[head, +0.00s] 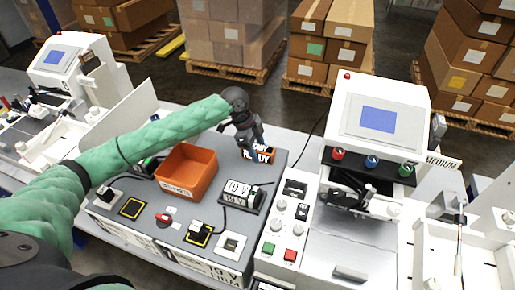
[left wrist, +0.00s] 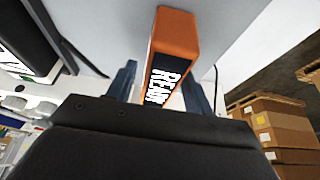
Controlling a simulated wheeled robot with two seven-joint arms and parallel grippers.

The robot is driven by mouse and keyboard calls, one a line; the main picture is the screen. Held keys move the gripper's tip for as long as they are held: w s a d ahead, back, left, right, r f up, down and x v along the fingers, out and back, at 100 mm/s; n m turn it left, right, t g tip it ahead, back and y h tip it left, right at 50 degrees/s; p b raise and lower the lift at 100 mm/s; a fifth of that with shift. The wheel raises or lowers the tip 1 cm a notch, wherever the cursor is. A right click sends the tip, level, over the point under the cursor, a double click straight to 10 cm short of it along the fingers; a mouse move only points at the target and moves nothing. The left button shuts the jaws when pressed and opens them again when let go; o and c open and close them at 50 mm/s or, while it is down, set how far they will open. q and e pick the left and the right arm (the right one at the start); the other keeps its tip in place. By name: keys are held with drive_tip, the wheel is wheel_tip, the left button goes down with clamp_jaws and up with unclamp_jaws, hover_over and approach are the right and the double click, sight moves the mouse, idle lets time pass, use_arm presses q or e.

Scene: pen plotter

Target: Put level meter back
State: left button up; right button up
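An orange block with a black label reading "READY" (head: 270,153) stands at the back right of the grey console top; I take it for the level meter, but cannot be sure. My left gripper (head: 252,145) is above and over it, pointing down. In the left wrist view the orange block (left wrist: 176,38) lies between the two spread fingers of the left gripper (left wrist: 160,88), with a gap visible at its left side. The gripper looks open, and the block's near end is hidden by the gripper body. My right gripper is not in view.
An orange bin (head: 187,172) stands left of the gripper on the grey console (head: 150,205). A black-and-white display unit (head: 242,196) with voltage labels lies in front. The white plotter machine (head: 380,112) with a blue screen rises on the right. Stacked boxes (head: 335,40) stand behind on the floor.

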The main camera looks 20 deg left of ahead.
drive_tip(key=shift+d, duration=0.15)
use_arm(q)
drive_tip(key=shift+r, duration=0.15)
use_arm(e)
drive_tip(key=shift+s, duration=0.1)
use_arm(q)
drive_tip(key=shift+a+r, duration=0.15)
drive_tip(key=shift+b+v, duration=0.65)
drive_tip(key=shift+v, duration=0.5)
drive_tip(key=b+v, duration=0.2)
drive_tip(key=v, duration=0.6)
drive_tip(key=shift+r, duration=0.15)
drive_tip(key=shift+a+r, duration=0.15)
drive_tip(key=shift+r, duration=0.35)
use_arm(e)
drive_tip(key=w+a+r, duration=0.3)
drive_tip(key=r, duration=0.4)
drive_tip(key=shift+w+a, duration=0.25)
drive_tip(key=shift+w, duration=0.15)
